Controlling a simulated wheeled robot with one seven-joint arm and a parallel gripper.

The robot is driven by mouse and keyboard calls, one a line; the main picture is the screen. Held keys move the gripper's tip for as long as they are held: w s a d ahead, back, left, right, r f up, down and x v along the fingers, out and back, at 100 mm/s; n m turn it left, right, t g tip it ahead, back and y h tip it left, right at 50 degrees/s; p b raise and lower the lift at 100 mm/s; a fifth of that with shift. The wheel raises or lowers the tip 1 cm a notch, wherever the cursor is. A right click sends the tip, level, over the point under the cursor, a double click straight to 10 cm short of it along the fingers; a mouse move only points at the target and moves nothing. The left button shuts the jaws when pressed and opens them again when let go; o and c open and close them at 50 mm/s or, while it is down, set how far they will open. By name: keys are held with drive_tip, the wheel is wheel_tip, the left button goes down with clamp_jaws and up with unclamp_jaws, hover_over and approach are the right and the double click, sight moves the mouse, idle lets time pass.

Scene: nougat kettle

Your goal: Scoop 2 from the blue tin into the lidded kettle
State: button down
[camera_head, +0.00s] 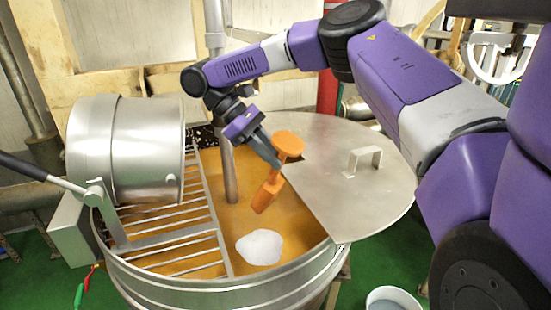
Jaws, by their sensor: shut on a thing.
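The kettle (240,296) is a big round steel vessel with an orange-brown mass inside. A steel lid (330,175) with a bar handle covers its right side; the front and left are open. My gripper (272,158) is above the opening, beside the lid's left edge, shut on an orange scoop (266,193). The scoop hangs tilted with its lower end down over the mass; whether it holds anything cannot be told. A white powder heap (260,247) lies on the mass below and in front of the scoop. No clearly blue tin shows.
A slatted metal grate (170,240) spans the kettle's left side, with a steel drum (125,150) above it. An upright steel shaft (229,170) stands behind my gripper. A pale bucket (393,292) is cut off at the bottom right. Green floor surrounds the kettle.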

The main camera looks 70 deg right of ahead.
sight(274, 136)
drive_tip(key=shift+s+r+t, duration=0.15)
drive_tip(key=shift+r+t, duration=0.35)
drive_tip(key=shift+t, duration=0.7)
drive_tip(key=t, duration=0.2)
drive_tip(key=r+t+h, duration=0.1)
drive_tip(key=shift+r+m+t+b, duration=0.1)
drive_tip(key=shift+m+t+b, duration=0.2)
drive_tip(key=shift+t, duration=0.1)
drive_tip(key=t+b, duration=0.1)
drive_tip(key=t, duration=0.1)
drive_tip(key=r+t+h+b, duration=0.1)
drive_tip(key=t+b, duration=0.1)
drive_tip(key=shift+r+t+b, duration=0.1)
drive_tip(key=shift+t+b, duration=0.2)
drive_tip(key=shift+r+m+t+b, duration=0.3)
drive_tip(key=shift+r+t+b, duration=0.15)
drive_tip(key=shift+t+b, duration=0.35)
drive_tip(key=shift+r+t, duration=0.3)
drive_tip(key=shift+r, duration=0.1)
